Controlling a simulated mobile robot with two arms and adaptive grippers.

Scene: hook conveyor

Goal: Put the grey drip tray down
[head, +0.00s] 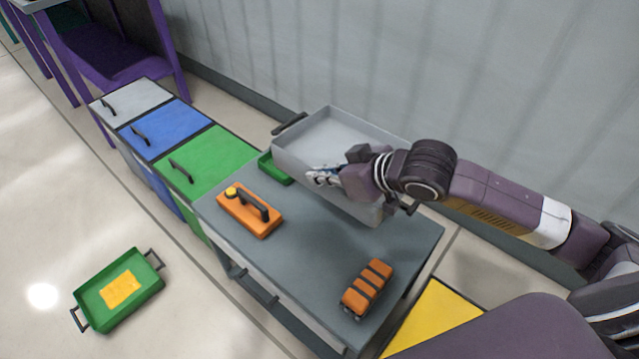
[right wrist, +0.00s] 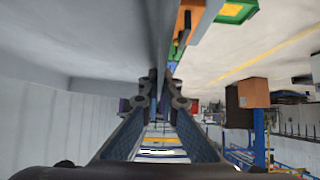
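The grey drip tray (head: 345,130) is a shallow, roughly level box with a dark handle at each end. It is over the back of the grey cart top (head: 335,250) and hides part of it. I cannot tell whether its underside touches the cart. My right gripper (head: 318,177) is at the tray's near long wall. In the right wrist view, the fingers (right wrist: 160,88) are closed on either side of that wall (right wrist: 163,45), pinching it. My left gripper is not in view.
On the cart, an orange tool case (head: 250,212), an orange ribbed block (head: 367,288) and a small green tray (head: 274,168) surround some bare top. Grey, blue and green lidded bins (head: 205,160) adjoin it at left. A green tray (head: 118,290) lies on the floor. A wall (head: 400,60) stands behind.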

